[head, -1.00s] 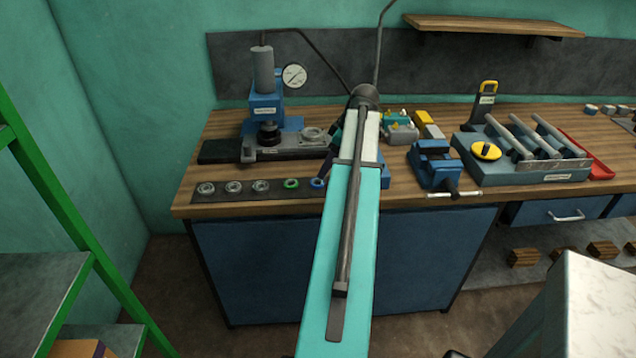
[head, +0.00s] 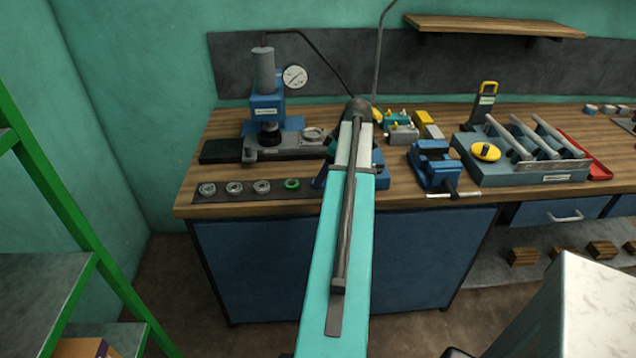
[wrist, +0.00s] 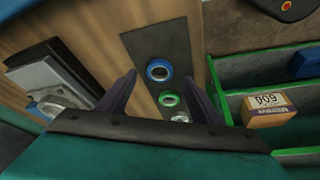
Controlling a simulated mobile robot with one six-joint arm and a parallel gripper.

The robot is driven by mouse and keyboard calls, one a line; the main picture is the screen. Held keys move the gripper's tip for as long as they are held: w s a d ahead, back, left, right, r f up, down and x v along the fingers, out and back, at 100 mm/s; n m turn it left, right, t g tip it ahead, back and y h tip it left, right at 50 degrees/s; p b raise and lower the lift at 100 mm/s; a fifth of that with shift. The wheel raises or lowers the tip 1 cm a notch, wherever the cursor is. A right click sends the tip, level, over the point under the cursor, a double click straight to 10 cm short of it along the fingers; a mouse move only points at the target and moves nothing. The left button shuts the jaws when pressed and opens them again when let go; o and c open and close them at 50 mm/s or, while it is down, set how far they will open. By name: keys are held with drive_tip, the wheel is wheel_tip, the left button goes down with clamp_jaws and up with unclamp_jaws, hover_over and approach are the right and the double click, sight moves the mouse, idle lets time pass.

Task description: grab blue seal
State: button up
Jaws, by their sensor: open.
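The blue seal (wrist: 158,70) is a blue ring with a pale centre, lying on a dark strip (wrist: 138,40) on the bench. In the wrist view it shows between the tips of my gripper (wrist: 160,77), which is open with nothing held. The gap in height between fingertips and seal is hard to tell. In the head view my arm and gripper hide the blue seal. The green seal (wrist: 168,99) lies beside it and also shows in the head view (head: 292,184).
Several grey seals, one of them here (head: 262,187), lie left of the green one. A blue press (head: 264,105) with a gauge (head: 294,77) stands behind. A blue vise (head: 434,165) is to the right. A green-framed shelf (head: 60,205) stands at left.

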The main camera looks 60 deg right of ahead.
drive_tip(key=shift+p+x, duration=0.4)
drive_tip(key=shift+x, duration=1.1)
drive_tip(key=c, duration=1.1)
